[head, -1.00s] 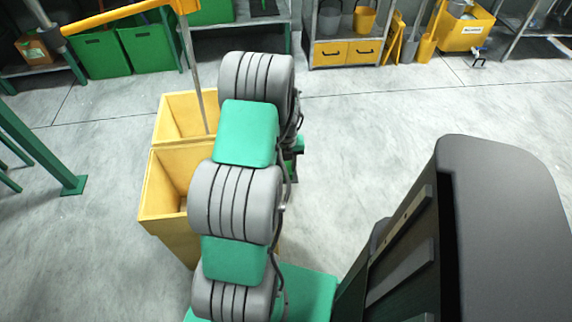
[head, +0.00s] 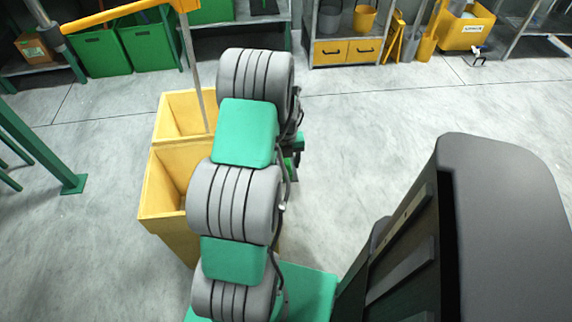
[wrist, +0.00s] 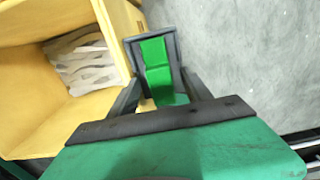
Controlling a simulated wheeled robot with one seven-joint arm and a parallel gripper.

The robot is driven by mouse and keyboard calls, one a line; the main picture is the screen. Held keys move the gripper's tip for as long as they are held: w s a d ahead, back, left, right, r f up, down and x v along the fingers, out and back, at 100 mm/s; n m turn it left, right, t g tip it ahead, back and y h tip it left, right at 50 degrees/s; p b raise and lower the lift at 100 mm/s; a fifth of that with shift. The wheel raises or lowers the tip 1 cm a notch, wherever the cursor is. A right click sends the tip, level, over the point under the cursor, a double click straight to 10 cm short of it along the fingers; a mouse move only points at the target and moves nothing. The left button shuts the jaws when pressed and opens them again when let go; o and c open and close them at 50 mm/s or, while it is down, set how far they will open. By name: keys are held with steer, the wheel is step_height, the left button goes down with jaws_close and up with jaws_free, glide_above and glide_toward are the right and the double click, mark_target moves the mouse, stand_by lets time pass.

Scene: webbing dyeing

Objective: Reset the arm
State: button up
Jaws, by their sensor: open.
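My gripper (wrist: 155,62) points down in the wrist view, open, its two dark fingers apart. A green shape shows between and beyond the fingers; I cannot tell what it is. In the head view my folded grey and green arm hides most of the gripper. A yellow two-part bin (head: 163,190) stands on the floor just left of my arm. In the wrist view the bin (wrist: 35,112) is left of my gripper, with wavy beige strips (wrist: 85,62) lying inside it. The gripper is outside the bin's opening.
A yellow-handled pole (head: 190,70) rises from the bin. A green post (head: 40,150) stands at the left. Green crates (head: 148,48), a yellow drawer unit (head: 345,52) and shelves line the back. The grey floor (head: 375,125) to the right is clear.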

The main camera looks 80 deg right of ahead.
step_height(320, 180, up, 7)
steer(key=shift+f+p, duration=0.15)
steer(key=shift+p, duration=0.15)
steer(key=w+a+r+n+t+h+p, duration=0.1)
steer(key=w+a+r+n+p, duration=0.2)
steer(key=w+a+r+n, duration=0.65)
steer(key=w+a+r+n+p, duration=0.3)
steer(key=w+a+r+n, duration=0.5)
steer(key=w+n, duration=0.4)
steer(key=w+a+r+n+t+p, duration=0.1)
steer(key=w+a+r+n+p, duration=0.15)
steer(key=a+r+n, duration=0.45)
steer(key=w+a+r+n+p, duration=0.2)
steer(key=w+a+r+n, duration=0.15)
steer(key=a+n, duration=0.6)
steer(key=s+a+r+n+p, duration=0.1)
steer(key=s+a+r+n, duration=0.1)
steer(key=a+n, duration=0.3)
steer(key=s+a+r+n+t+y+p, duration=0.1)
steer(key=s+a+n, duration=0.1)
steer(key=a+n, duration=0.4)
steer(key=shift+s+a+r+n, duration=0.15)
steer(key=shift+a+r+n, duration=0.2)
steer(key=shift+a, duration=0.8)
steer(key=shift+a, duration=0.1)
